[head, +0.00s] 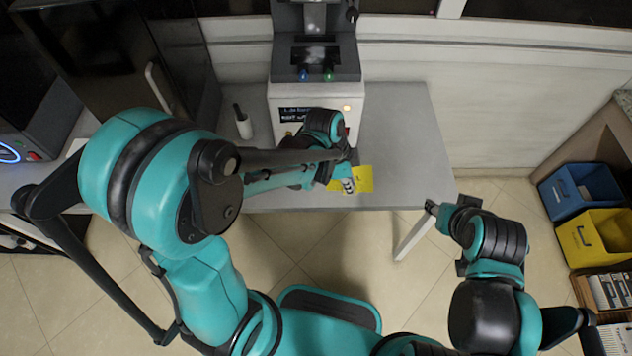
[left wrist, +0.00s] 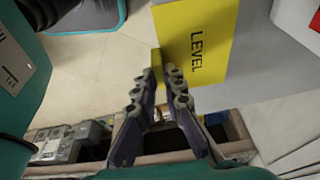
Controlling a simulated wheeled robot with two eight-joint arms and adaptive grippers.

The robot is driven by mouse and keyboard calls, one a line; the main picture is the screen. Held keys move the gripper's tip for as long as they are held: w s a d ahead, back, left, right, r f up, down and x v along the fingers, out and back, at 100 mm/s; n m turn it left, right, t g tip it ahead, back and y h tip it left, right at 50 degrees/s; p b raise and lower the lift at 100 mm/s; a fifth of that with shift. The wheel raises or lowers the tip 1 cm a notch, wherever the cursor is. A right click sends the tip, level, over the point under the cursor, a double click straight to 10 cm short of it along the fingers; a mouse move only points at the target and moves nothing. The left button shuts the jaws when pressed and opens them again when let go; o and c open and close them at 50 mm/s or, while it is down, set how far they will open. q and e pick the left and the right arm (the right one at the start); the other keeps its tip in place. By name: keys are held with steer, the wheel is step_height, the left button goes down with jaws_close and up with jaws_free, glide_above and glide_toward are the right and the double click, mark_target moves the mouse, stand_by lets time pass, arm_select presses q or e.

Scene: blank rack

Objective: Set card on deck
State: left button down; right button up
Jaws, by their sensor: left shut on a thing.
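The yellow card (head: 364,178) shows near the front edge of the grey table in the head view. In the left wrist view the card (left wrist: 205,45) has the word LEVEL on it and covers part of the table's edge. My left gripper (head: 348,184) is at the card's side; its fingertips in the left wrist view (left wrist: 163,78) are shut on the card's edge. I cannot tell whether the card is touching the table. No deck can be told for certain.
A grey and white machine (head: 314,75) with buttons stands at the table's back. The table (head: 400,130) is bare on the right. Blue (head: 580,190) and yellow (head: 600,238) bins are at the far right.

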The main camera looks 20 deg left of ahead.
arm_select(q)
steer(key=w+a+f+b, duration=0.1)
steer(key=a+f, duration=0.1)
steer(key=a, duration=0.1)
steer(key=a+f+b, duration=0.1)
steer(key=a+f, duration=0.1)
steer(key=a, duration=0.2)
steer(key=w+a+f+b, duration=0.1)
steer(key=a+f, duration=0.1)
steer(key=a, duration=0.1)
steer(key=shift+w+a+f, duration=0.2)
steer(key=shift+w+f, duration=0.05)
steer(key=shift+w, duration=0.1)
step_height(320, 180, down, 4)
steer(key=shift+r+b, duration=0.1)
steer(key=shift+b, duration=1)
steer(key=shift+r, duration=0.1)
steer(key=c, duration=1.6)
jaws_free()
